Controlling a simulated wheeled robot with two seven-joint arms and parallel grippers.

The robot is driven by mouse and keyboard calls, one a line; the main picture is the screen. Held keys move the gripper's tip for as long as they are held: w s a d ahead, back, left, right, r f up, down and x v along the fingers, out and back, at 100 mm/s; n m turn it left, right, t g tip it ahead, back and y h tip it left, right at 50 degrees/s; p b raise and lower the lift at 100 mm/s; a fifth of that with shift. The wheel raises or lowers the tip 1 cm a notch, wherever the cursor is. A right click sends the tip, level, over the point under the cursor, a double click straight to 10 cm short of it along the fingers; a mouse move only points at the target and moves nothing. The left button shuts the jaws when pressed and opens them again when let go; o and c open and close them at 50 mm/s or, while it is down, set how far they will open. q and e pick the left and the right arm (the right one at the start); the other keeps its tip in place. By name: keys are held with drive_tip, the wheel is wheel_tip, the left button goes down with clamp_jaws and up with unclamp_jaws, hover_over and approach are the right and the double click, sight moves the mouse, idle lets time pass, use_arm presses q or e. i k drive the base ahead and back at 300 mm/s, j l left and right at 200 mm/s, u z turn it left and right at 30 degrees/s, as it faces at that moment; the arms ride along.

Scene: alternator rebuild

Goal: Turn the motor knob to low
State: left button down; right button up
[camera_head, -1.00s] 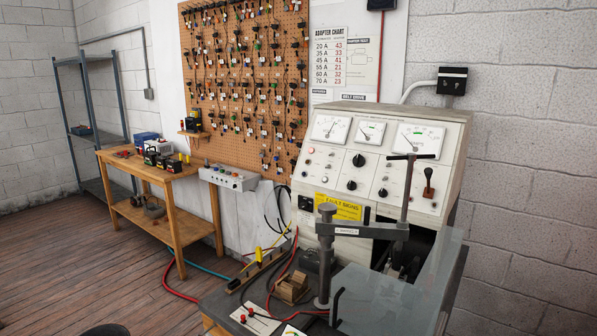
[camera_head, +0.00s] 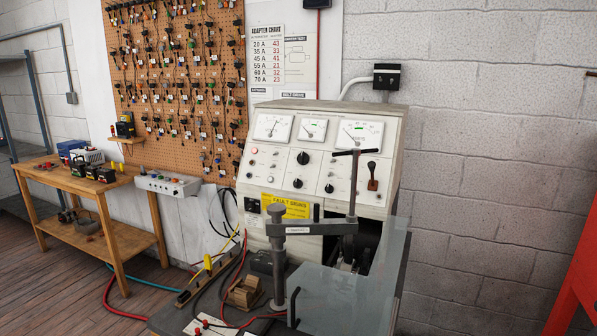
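The test bench (camera_head: 340,118) stands right of centre, with a sloped off-white panel of three gauges, several black knobs and a dark brown lever (camera_head: 373,178). One black knob (camera_head: 303,158) sits high in the middle of the panel, another black knob (camera_head: 298,183) lies below it, and a smaller black knob (camera_head: 329,188) is to the right. The labels are too small to read, so I cannot tell which is the motor knob or its setting. Neither of my grippers is in view.
A grey clamp post and arm (camera_head: 277,250) and a clear guard (camera_head: 350,290) stand before the panel. A wooden table (camera_head: 120,240) with batteries is at left. A red object (camera_head: 580,270) is at the right edge. The floor between table and bench has cables.

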sight(297, 184)
drive_tip(key=i+l+z, duration=0.15)
drive_tip(key=z, duration=0.35)
drive_tip(key=i+z, duration=0.15)
drive_tip(key=z, duration=0.35)
drive_tip(key=i+l, duration=0.05)
